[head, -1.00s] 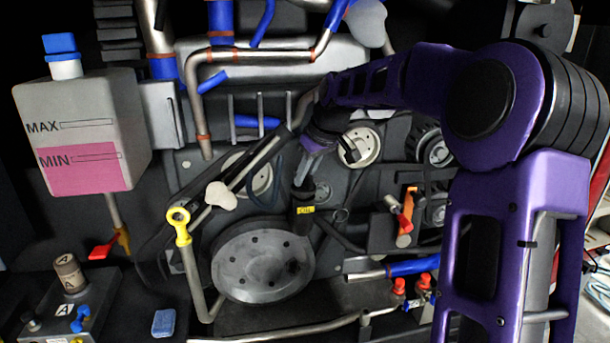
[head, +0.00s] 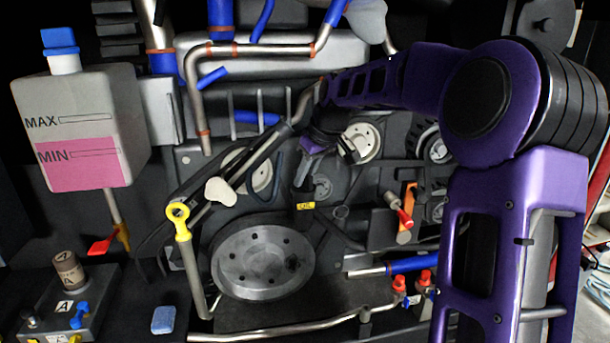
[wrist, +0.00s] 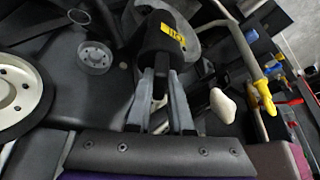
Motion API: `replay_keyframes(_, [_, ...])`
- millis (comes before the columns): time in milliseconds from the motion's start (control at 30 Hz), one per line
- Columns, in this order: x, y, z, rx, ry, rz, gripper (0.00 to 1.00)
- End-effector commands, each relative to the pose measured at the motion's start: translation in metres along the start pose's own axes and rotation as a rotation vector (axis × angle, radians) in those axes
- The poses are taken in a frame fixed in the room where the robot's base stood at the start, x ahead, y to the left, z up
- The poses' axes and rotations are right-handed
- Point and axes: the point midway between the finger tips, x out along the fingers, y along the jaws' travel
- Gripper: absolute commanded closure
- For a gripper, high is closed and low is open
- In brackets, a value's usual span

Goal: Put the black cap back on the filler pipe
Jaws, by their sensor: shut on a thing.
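My gripper (head: 306,176) is in the middle of the engine bay, and its fingers also show in the wrist view (wrist: 160,94). They are shut on the narrow grip of the black cap (wrist: 157,40). The cap has a yellow OIL label, which shows in the head view as well (head: 305,206). The cap hangs below the fingers, in front of the engine. What seems to be the filler pipe's open round mouth (head: 341,212) is just right of the cap, apart from it in the picture. The depth between them is hard to tell.
A large grey pulley (head: 262,258) is below left of the cap. A yellow-ringed dipstick (head: 180,212) and a white knob (head: 221,191) are left. A red-handled valve (head: 403,215) is right of the pipe. A blue sponge (head: 163,320) lies at front left.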

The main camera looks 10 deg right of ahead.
Motion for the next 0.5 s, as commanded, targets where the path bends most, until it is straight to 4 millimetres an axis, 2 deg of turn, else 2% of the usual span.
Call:
replay_keyframes(333, [0.0067, -0.0004, 0.0035, 0.000, -0.002, -0.001, 1.00])
replay_keyframes(367, [0.0068, -0.0004, 0.0036, 0.000, -0.002, -0.002, 0.77])
replay_keyframes(500, [0.0074, -0.0004, 0.0042, 0.000, -0.003, -0.002, 0.52])
